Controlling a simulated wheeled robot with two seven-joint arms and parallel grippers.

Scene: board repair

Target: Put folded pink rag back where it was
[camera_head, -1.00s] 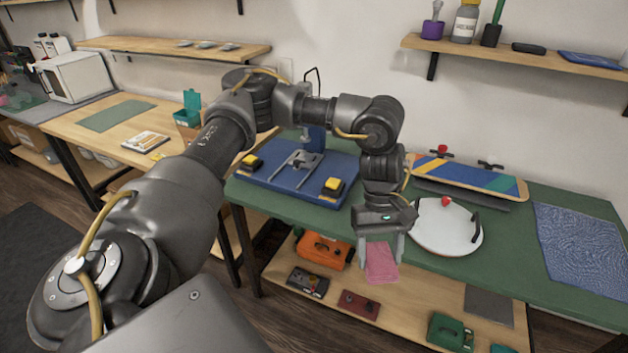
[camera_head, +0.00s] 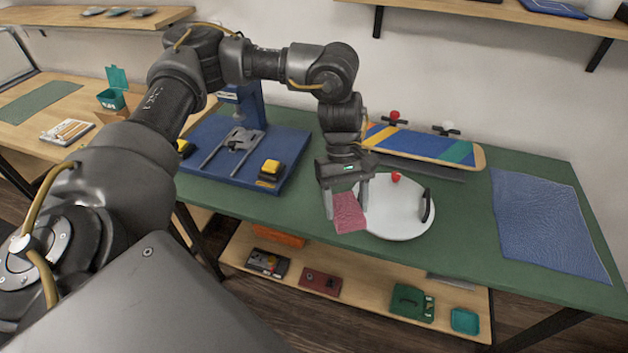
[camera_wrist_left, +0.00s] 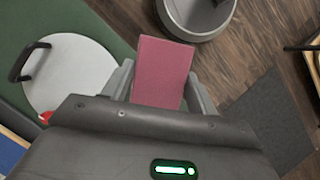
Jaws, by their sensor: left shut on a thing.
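The folded pink rag (camera_head: 348,212) is held between the fingers of my left gripper (camera_head: 345,200), in front of the green bench's near edge. In the left wrist view the rag (camera_wrist_left: 162,72) sticks out between the two fingers of my left gripper (camera_wrist_left: 160,88), with floor visible beyond it. In the head view the rag overlaps the left rim of a round white plate (camera_head: 400,215); I cannot tell whether they touch. My right gripper is not in view.
The green bench (camera_head: 470,240) holds a blue press base (camera_head: 225,165), a striped skateboard deck (camera_head: 425,146) and a blue cloth (camera_head: 550,220). The wooden lower shelf (camera_head: 375,290) carries a dark red box (camera_head: 320,281), a green case (camera_head: 411,302) and a teal tray (camera_head: 465,321).

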